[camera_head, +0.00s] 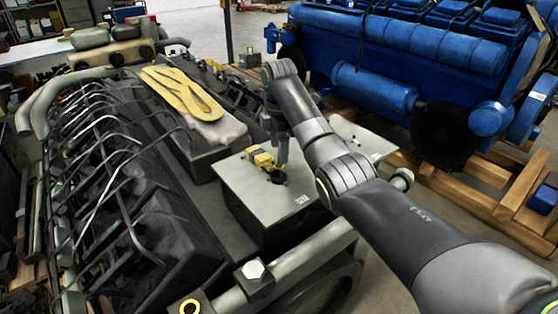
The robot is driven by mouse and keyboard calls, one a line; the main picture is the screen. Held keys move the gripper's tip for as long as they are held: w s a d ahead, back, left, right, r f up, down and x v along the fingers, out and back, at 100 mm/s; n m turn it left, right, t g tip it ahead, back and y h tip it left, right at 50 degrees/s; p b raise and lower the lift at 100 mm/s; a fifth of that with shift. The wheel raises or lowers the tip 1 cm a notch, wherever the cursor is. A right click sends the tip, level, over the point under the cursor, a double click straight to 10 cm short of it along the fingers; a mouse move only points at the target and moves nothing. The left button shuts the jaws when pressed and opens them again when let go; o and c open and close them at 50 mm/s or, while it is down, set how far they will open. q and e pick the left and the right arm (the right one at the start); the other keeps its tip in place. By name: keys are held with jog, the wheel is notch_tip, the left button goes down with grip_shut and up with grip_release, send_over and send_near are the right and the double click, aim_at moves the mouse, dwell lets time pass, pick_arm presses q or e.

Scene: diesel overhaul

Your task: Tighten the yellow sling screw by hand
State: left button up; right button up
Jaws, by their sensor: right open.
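The yellow sling screw (260,157) shows as a small yellow piece on the light grey flat-topped block (245,196) in the middle of the picture. A dark round part (279,179) lies at its lower right. My right arm comes in from the lower right and bends down at the wrist. My right gripper (279,162) points down just right of the yellow screw and is open. Its fingers are small and dark here, and I cannot tell whether they touch the screw. My left gripper is out of view.
A dark engine with many bent pipes (110,190) fills the left. A flat yellow sling (185,92) lies on its cover. A large blue engine (400,45) stands on wooden beams (488,171) at the back right. Grey floor shows at the lower right.

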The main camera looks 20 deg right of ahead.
jog(key=n, duration=1.4)
jog(key=shift+n, duration=0.6)
jog(key=shift+f+b, duration=0.4)
jog(key=shift+f, duration=2.15)
grip_shut()
jog(key=shift+p, duration=0.4)
